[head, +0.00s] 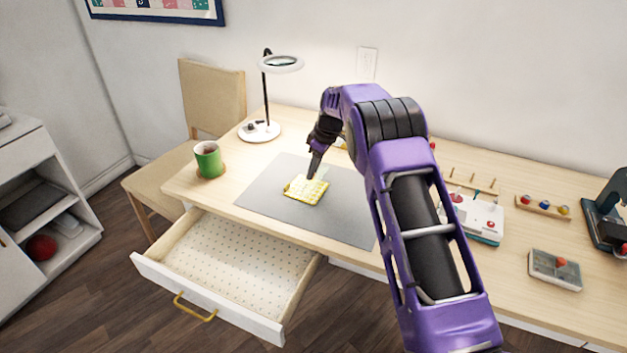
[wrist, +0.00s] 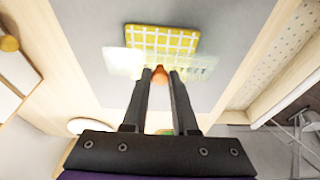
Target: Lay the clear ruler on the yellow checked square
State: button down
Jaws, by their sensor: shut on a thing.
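The yellow checked square (head: 306,190) lies on the grey mat in the head view, and in the wrist view it (wrist: 162,36) is just beyond my fingertips. The clear ruler (wrist: 122,62) is a pale see-through strip running crosswise in the wrist view, overlapping the near part of the square. My gripper (wrist: 161,75) is shut on the ruler at an orange part between the fingertips. In the head view my gripper (head: 312,176) points down over the square. I cannot tell whether the ruler touches the square.
The grey mat (head: 262,184) has free room around the square. A green mug (head: 208,160) and a lamp (head: 260,130) stand left. An open, empty-looking drawer (head: 235,265) juts out in front. A white device (head: 478,218), a spool rack (head: 543,207) and a clear-lidded box (head: 554,270) lie right.

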aim_at(313, 180)
jog(key=shift+f, duration=1.8)
jog(key=shift+f, duration=0.1)
jog(key=shift+f+b, duration=0.15)
jog(key=shift+b, duration=0.15)
jog(key=c, duration=0.7)
grip_release()
jog(key=shift+r, duration=0.2)
jog(key=p+v, duration=0.1)
jog(key=v, duration=1.1)
jog(key=shift+r, duration=0.1)
